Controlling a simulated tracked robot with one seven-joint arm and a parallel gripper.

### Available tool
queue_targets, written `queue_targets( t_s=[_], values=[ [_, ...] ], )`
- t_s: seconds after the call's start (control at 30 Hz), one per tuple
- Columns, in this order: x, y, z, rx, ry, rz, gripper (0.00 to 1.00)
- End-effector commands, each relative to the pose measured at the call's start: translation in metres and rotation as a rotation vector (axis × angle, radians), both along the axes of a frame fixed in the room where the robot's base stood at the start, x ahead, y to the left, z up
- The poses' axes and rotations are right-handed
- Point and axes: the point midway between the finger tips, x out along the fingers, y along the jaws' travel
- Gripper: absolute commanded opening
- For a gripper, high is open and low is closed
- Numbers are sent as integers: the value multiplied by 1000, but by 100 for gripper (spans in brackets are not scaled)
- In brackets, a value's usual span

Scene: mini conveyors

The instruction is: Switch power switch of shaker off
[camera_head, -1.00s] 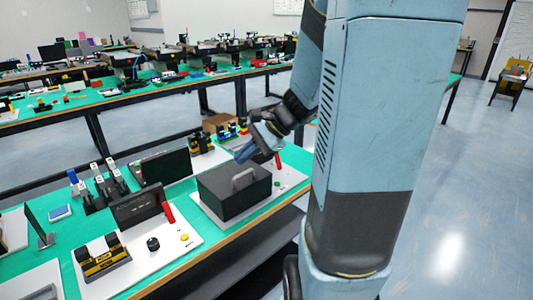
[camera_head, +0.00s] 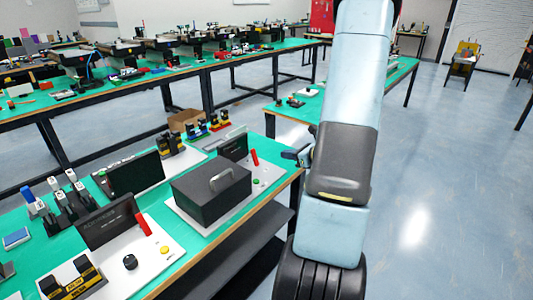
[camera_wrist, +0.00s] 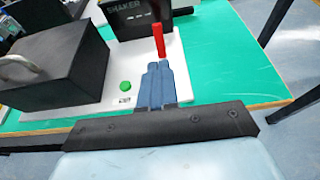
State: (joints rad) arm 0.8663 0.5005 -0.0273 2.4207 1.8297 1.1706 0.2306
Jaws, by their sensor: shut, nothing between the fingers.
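The shaker's black panel, marked SHAKER (camera_wrist: 140,14), stands at the back of a white base plate (camera_wrist: 93,108) in the wrist view. A red lever (camera_wrist: 159,40) sticks up in front of it; it also shows in the head view (camera_head: 255,157). A green button (camera_wrist: 125,86) sits on the plate, with a small pale part (camera_wrist: 124,100) below it, too small to tell if it is a switch. My gripper (camera_wrist: 157,66) is shut and empty, its blue fingertips appearing just below the lever. Contact cannot be told. In the head view my gripper (camera_head: 300,156) is right of the shaker.
A black box with a grey handle (camera_head: 210,195) stands on the same plate, left of the button. Another station with a red lever (camera_head: 143,224) and black knob (camera_head: 130,262) stands nearer. The green table (camera_wrist: 228,72) is clear to the right, up to its edge.

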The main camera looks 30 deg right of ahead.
Motion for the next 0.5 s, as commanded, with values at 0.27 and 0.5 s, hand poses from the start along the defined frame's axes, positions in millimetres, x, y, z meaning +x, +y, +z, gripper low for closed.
queue_targets(
  t_s=[0.27,0.5],
  values=[
    [28,14,-11,2,1,10,0],
    [67,29,-25,2,-1,12,0]
  ],
)
